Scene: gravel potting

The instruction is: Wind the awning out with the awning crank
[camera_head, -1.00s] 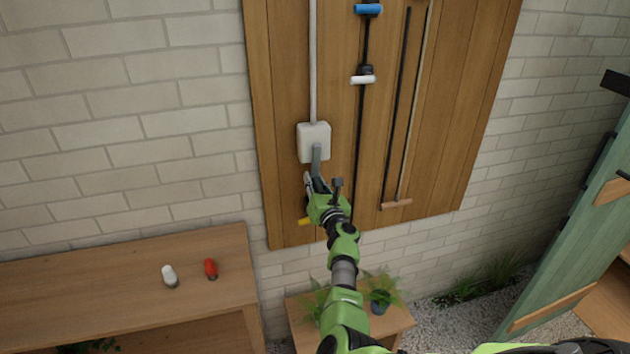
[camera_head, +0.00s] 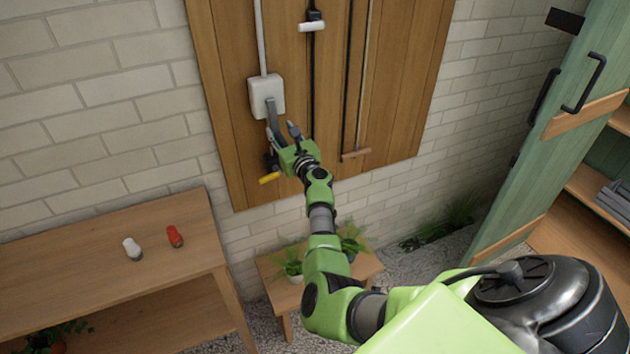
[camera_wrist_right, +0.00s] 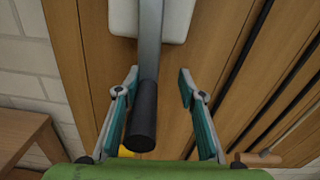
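The awning crank has a pale box (camera_head: 267,95) on the wooden wall panel and a grey crank arm (camera_head: 275,116) hanging down from it. In the right wrist view the crank arm (camera_wrist_right: 149,40) ends in a black grip (camera_wrist_right: 141,118). My right gripper (camera_head: 282,133) is just below the box. In the wrist view its two fingers (camera_wrist_right: 159,78) stand apart, on either side of the crank, with the grip nearer the left finger. I see a gap to the right finger; contact on the left is unclear. My left gripper is not in view.
A yellow handle (camera_head: 269,179) is low on the panel, left of my gripper. Long-handled tools (camera_head: 356,155) hang to the right. A wooden table (camera_head: 70,250) with white and red bottles stands left. A low bench (camera_head: 365,268) with plants is below. A green door (camera_head: 550,130) stands right.

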